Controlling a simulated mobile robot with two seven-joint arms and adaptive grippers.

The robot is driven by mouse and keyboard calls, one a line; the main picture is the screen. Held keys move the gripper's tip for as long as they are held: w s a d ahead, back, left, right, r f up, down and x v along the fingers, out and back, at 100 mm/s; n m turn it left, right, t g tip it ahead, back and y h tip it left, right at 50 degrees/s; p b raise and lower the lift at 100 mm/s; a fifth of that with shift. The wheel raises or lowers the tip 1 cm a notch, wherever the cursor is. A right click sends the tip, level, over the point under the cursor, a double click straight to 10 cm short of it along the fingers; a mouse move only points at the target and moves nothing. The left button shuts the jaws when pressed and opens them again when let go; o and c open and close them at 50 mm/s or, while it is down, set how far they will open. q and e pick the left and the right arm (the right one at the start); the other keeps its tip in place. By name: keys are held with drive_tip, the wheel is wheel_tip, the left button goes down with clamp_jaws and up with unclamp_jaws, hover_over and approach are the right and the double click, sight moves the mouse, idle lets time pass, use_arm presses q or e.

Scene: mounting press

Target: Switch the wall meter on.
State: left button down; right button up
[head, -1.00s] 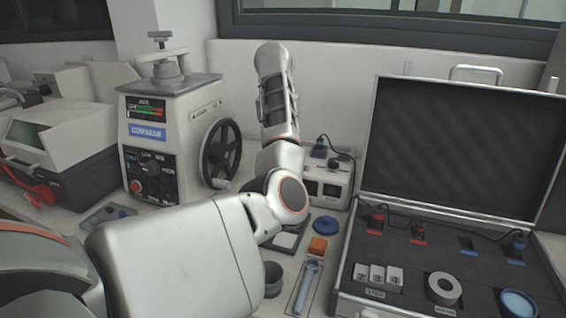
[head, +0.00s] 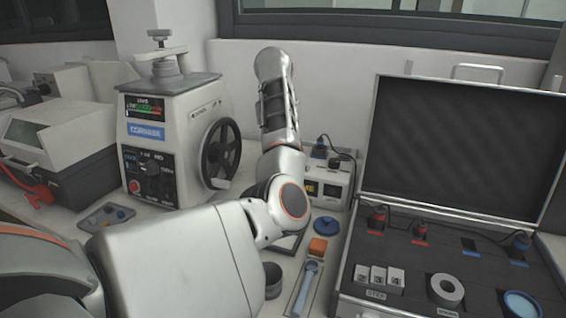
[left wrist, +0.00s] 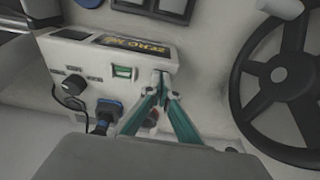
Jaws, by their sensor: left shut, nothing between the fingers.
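The meter (head: 330,184) is a pale box by the wall, partly hidden behind my left arm in the head view. Yellow characters show on its left display (head: 311,188). In the left wrist view the meter (left wrist: 60,52) carries a display strip (left wrist: 120,45) with yellow lettering, a black knob (left wrist: 72,85), a blue plug (left wrist: 106,111) and a small green-and-white part (left wrist: 123,72). My left gripper (left wrist: 160,84) is shut and empty, its green fingertips at the meter's end. I cannot tell whether they touch it. My right gripper is not in view.
The press (head: 165,140) with its black handwheel (head: 220,150) stands left of my arm; the handwheel is close to the gripper in the left wrist view (left wrist: 245,90). An open case (head: 350,290) lies at the right. An orange block (head: 318,246) and blue disc (head: 325,224) lie between.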

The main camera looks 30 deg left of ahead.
use_arm(q)
drive_tip(key=shift+r, duration=0.1)
drive_tip(key=shift+r+p, duration=0.35)
drive_tip(key=shift+r, duration=0.55)
drive_tip(key=shift+r+p, duration=0.5)
drive_tip(key=shift+r, duration=0.65)
drive_tip(key=shift+r+p, duration=0.5)
drive_tip(key=shift+r, duration=0.95)
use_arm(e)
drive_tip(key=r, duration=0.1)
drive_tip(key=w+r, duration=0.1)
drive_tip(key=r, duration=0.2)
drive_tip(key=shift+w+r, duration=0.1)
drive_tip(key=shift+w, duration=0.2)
